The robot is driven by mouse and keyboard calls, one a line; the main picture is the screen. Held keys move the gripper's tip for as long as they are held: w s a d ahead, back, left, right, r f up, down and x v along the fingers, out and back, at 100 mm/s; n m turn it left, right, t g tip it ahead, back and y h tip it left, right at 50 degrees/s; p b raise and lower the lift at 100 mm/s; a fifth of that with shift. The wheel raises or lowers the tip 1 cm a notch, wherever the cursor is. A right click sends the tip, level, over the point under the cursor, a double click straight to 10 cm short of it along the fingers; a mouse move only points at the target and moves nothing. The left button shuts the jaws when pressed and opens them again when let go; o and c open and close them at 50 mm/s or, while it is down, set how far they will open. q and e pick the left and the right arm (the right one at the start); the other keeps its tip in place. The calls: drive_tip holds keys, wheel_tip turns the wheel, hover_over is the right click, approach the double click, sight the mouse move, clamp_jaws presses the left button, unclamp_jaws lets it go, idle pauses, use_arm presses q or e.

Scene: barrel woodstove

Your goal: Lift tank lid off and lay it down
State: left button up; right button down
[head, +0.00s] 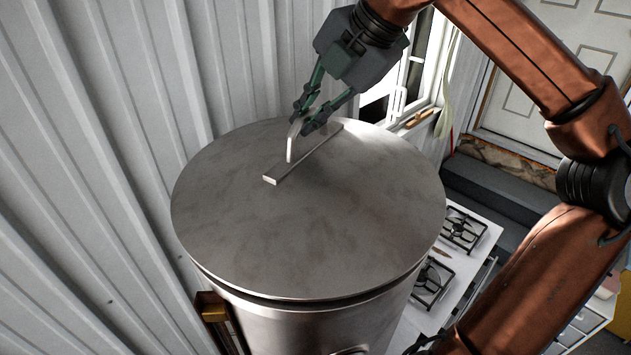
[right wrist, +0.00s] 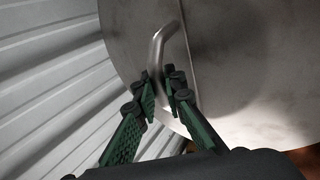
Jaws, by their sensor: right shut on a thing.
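The tank lid (head: 330,215) is a round grey metal disc on top of the metal tank (head: 300,322). A thin dark gap shows between lid and tank at the front; I cannot tell whether they touch at the back. A flat bar with a curved metal handle (head: 291,143) crosses the lid. My right gripper (head: 307,122) is shut on the handle from the far side. In the right wrist view, its green fingers (right wrist: 162,92) sit on both sides of the handle (right wrist: 160,48), with the lid (right wrist: 235,70) beyond. My left gripper is not in view.
A corrugated white wall (head: 100,130) stands close at the left of the tank. A white stove (head: 462,240) with black burner grates is below at the right. A window (head: 405,80) and a door (head: 560,70) are behind.

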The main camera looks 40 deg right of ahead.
drive_tip(key=shift+a+r, duration=0.1)
drive_tip(key=shift+r, duration=2)
